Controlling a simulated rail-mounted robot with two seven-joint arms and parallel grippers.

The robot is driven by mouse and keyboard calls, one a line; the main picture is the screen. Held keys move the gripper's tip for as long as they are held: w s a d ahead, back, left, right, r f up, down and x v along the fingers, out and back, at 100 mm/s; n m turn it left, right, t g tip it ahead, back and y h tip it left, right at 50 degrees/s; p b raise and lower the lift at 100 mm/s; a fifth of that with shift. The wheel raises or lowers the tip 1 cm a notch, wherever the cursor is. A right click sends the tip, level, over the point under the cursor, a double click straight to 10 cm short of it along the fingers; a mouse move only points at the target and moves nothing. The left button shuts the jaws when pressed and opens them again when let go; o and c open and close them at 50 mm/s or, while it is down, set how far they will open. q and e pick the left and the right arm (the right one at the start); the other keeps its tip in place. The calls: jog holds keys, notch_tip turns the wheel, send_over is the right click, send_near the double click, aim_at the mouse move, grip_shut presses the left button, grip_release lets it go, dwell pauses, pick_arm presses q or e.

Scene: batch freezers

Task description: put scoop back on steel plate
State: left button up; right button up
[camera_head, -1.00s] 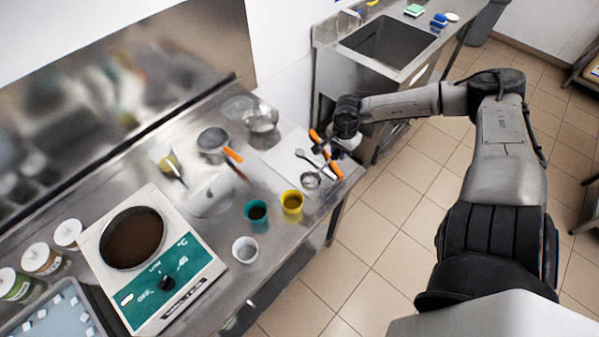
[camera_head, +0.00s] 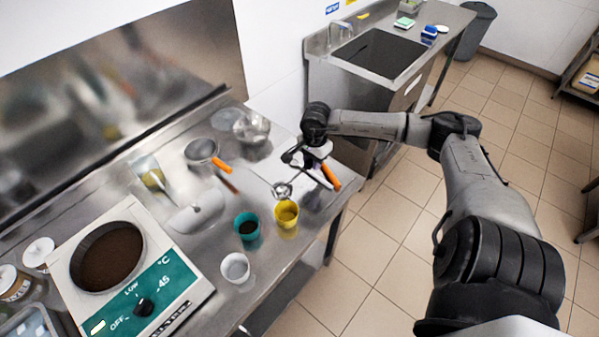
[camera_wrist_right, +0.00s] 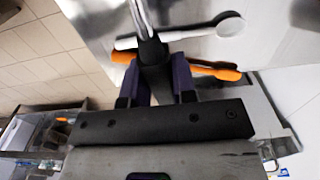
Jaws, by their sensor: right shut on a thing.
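My right gripper (camera_head: 298,160) is shut on the dark handle of a scoop. Its round metal bowl (camera_head: 282,190) hangs out toward the yellow cup. In the right wrist view, the handle (camera_wrist_right: 153,52) stands between the two fingers, and the bowl is out of frame. A pale, shiny flat plate (camera_head: 267,163), likely the steel plate, lies on the counter below the gripper; it also shows in the wrist view (camera_wrist_right: 275,42). The scoop appears to be above the plate's near-left side; I cannot tell whether it touches. My left gripper is not in view.
A yellow cup (camera_head: 286,214), teal cup (camera_head: 247,228) and white cup (camera_head: 235,268) stand close in front. A hotplate (camera_head: 160,285) is at left.

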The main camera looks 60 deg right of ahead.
send_over(299, 177)
notch_tip(299, 177, down, 3)
jog(key=shift+a+r, duration=0.1)
jog(key=shift+r, duration=0.1)
jog(key=shift+f, duration=2.05)
jog(key=shift+f, duration=0.15)
jog(key=o, duration=0.9)
jog(key=shift+o, duration=0.2)
